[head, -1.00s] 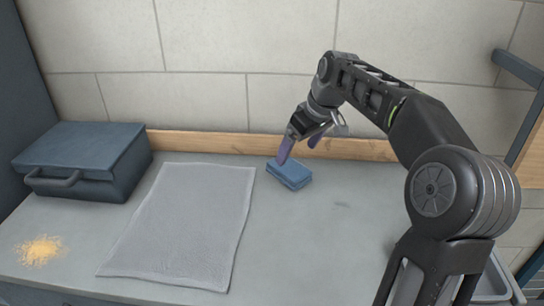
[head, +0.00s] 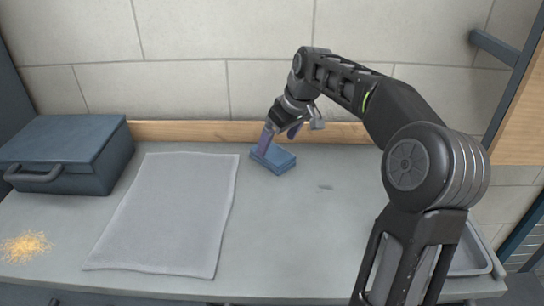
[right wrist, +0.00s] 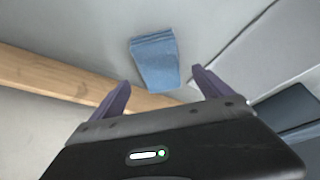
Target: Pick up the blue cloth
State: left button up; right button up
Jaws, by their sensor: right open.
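The blue cloth (head: 273,159) lies folded in a small stack on the grey worktop, near the wooden strip at the back. In the right wrist view the blue cloth (right wrist: 155,62) shows ahead of and between the fingertips. My right gripper (head: 280,138) is over the cloth, with its purple fingers pointing down and apart. One finger overlaps the cloth in the head view; I cannot tell whether it touches. In the right wrist view my right gripper (right wrist: 158,80) is open with nothing between its fingers. My left gripper is not in view.
A grey mat (head: 170,215) lies flat left of the cloth. A blue-grey toolbox (head: 70,152) stands at the back left. A yellowish crumb pile (head: 25,247) is at front left. A metal tray (head: 470,252) is at the right.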

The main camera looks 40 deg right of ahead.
aim_at(273, 152)
jog(key=x, duration=0.5)
jog(key=shift+s, duration=0.1)
jog(key=shift+c, duration=0.2)
jog(key=c, duration=1.6)
jog(key=shift+o, duration=0.2)
notch_tip(273, 152, up, 10)
jog(key=p, duration=0.1)
